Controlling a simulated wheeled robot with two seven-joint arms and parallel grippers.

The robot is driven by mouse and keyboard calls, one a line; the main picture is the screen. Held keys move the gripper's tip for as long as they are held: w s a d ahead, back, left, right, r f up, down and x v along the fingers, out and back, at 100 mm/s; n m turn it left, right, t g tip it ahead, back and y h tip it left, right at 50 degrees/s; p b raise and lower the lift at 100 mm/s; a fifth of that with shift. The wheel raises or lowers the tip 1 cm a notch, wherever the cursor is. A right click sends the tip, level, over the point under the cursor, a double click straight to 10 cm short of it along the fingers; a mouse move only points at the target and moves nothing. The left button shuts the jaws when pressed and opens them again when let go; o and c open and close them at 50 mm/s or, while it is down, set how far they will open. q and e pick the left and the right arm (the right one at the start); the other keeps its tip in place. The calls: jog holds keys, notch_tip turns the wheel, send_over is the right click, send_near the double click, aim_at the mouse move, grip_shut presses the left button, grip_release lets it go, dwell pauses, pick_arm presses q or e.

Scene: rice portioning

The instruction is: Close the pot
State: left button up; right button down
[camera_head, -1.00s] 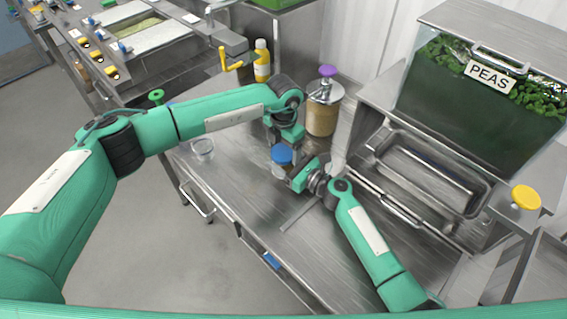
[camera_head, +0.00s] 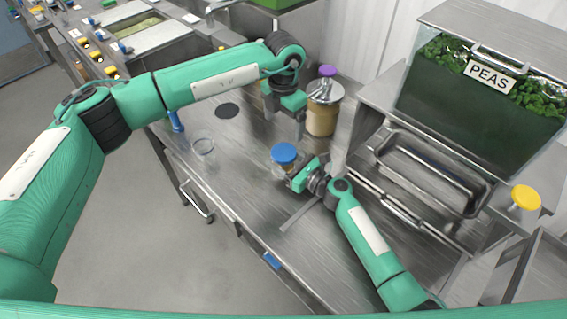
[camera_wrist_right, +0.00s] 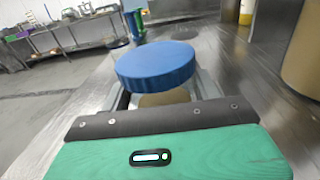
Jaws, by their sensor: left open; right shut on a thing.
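The blue lid (camera_head: 284,153) is on top of the small clear pot beside my right gripper (camera_head: 292,177). In the right wrist view the blue lid (camera_wrist_right: 156,66) covers the top, with the beige pot content (camera_wrist_right: 165,97) showing below it. I cannot tell whether the lid is fully seated. My right gripper is shut on the pot, low over the steel table; its fingers are mostly hidden. My left gripper (camera_head: 299,128) is open and empty, above and behind the lid and apart from it.
An empty clear cup (camera_head: 203,147) stands left on the steel table (camera_head: 235,175). A beige-filled dispenser with a purple knob (camera_head: 327,71) stands behind my left gripper. At right are a metal tray (camera_head: 430,175) and the PEAS bin (camera_head: 480,110). The table's front middle is mostly clear.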

pick_arm(q)
jog(key=shift+r, duration=0.85)
pick_arm(e)
jog(key=shift+c, duration=1.3)
grip_release()
pick_arm(q)
jog(key=shift+f, duration=0.1)
pick_arm(e)
jog(key=b+v, duration=0.3)
jog(key=v, duration=0.9)
jog(key=shift+d+f, duration=0.1)
jog(key=shift+f, duration=0.05)
pick_arm(q)
jog(key=shift+f, duration=1.6)
pick_arm(e)
jog(key=shift+v, duration=0.85)
